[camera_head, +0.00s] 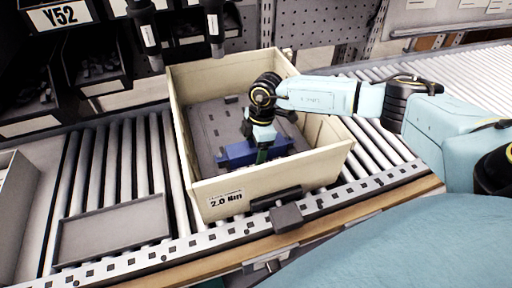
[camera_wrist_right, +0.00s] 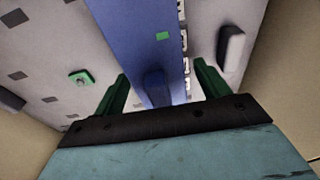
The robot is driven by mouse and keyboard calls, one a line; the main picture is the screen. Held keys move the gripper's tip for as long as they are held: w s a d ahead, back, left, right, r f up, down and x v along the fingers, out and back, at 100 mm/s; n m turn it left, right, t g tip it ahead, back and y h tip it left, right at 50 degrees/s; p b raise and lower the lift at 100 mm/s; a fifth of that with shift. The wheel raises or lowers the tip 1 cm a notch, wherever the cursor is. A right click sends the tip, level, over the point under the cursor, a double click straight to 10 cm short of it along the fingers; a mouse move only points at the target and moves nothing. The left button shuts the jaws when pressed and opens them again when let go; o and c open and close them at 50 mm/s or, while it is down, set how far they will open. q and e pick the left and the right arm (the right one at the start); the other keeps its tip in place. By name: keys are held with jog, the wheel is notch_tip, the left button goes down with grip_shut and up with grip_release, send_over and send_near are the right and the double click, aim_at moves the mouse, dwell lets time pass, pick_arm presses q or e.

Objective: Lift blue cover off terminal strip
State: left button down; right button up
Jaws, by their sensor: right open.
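The blue cover (camera_head: 238,154) lies over the grey plate inside the wooden crate in the head view. It also shows in the right wrist view (camera_wrist_right: 140,40), running away from me with a small raised grip between my fingers. Pale terminals of the terminal strip (camera_wrist_right: 184,45) show along the cover's right edge. My right gripper (camera_head: 262,154) reaches down into the crate over the cover. In the wrist view its two green fingers (camera_wrist_right: 157,90) stand apart on either side of the cover's grip; whether they touch it I cannot tell. My left gripper is not in view.
The wooden crate (camera_head: 325,166), labelled 2.0 Nm, has walls around the work and sits on the roller conveyor (camera_head: 110,180). A flat grey tray (camera_head: 113,230) lies to its left. Two screwdrivers (camera_head: 148,34) hang above the crate's back left. Dark bins (camera_head: 95,70) stand at the upper left.

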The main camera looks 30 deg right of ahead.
jog(key=c, duration=1.4)
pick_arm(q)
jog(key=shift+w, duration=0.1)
pick_arm(e)
jog(key=shift+r, duration=0.15)
jog(key=shift+w+r, duration=0.15)
jog(key=shift+r, duration=0.25)
notch_tip(320, 180, up, 8)
jog(key=shift+f+p, duration=0.15)
jog(key=shift+p, duration=0.45)
jog(key=shift+r, duration=0.6)
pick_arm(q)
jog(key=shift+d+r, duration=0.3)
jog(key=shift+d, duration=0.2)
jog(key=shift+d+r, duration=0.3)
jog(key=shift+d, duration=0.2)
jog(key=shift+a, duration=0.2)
